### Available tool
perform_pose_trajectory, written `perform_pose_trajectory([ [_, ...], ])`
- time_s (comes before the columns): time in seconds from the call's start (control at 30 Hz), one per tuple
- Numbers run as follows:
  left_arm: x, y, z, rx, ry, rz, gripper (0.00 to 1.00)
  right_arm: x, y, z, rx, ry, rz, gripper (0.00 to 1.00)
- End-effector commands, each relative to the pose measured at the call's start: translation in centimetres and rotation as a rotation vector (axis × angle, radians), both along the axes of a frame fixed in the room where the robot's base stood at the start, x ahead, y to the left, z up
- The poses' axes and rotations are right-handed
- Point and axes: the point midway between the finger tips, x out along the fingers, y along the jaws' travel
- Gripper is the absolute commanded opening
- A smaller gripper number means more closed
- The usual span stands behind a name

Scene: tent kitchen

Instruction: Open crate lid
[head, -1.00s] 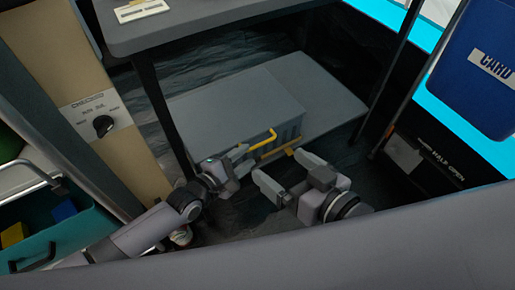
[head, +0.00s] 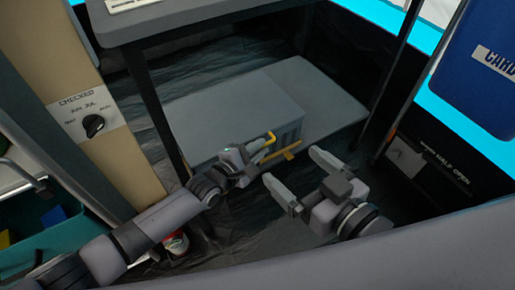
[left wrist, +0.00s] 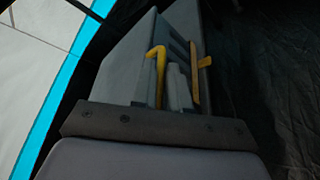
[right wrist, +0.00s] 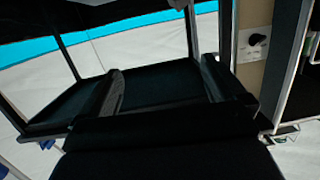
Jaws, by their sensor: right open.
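The grey crate (head: 235,120) stands on the floor under the table, its flat grey lid lying closed on top. A yellow handle (head: 268,141) and a lower yellow bar (head: 283,154) show at its front. My left gripper (head: 258,148) is at the front face beside the yellow handle. In the left wrist view its fingers (left wrist: 178,86) are close together, between the yellow handle (left wrist: 157,66) and the yellow bar (left wrist: 195,85); no held thing shows between them. My right gripper (head: 298,170) is open and empty, right of the crate's front and apart from it.
The table (head: 200,18) overhangs the crate, with a dark leg (head: 157,108) at its left. A can (head: 175,245) stands on the floor near my left arm. A teal bin (head: 45,240) is at the left.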

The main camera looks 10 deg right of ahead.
Motion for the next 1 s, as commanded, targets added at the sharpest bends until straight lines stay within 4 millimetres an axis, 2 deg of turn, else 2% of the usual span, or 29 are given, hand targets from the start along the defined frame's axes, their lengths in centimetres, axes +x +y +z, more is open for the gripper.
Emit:
perform_pose_trajectory([
  [0.17,0.0,0.0,0.2,-0.001,-0.001,0.001,0.0,0.0,0.0,0.1,0.001,0.0,0.001,0.97],
  [0.27,0.1,0.1,1.3,-0.001,-0.002,0.001,0.0,-0.1,0.2,0.7,0.015,0.013,0.007,0.97],
  [0.37,0.3,0.1,3.3,-0.002,-0.002,0.001,0.0,0.4,0.8,0.2,0.05,0.078,0.013,0.97],
  [0.53,1.3,0.5,7.9,-0.006,0.002,0.003,0.0,0.8,2.0,0.3,0.124,0.172,0.035,0.97],
  [0.73,2.9,1.1,12.0,-0.043,0.107,0.004,0.0,0.9,2.9,0.0,0.174,0.234,0.054,0.97],
  [0.87,3.6,1.4,13.4,-0.045,0.115,0.004,0.0,1.0,3.2,-0.1,0.192,0.256,0.061,0.97],
  [1.0,3.9,1.5,13.8,-0.042,0.114,0.003,0.0,1.0,3.3,-0.2,0.197,0.265,0.062,0.97],
])
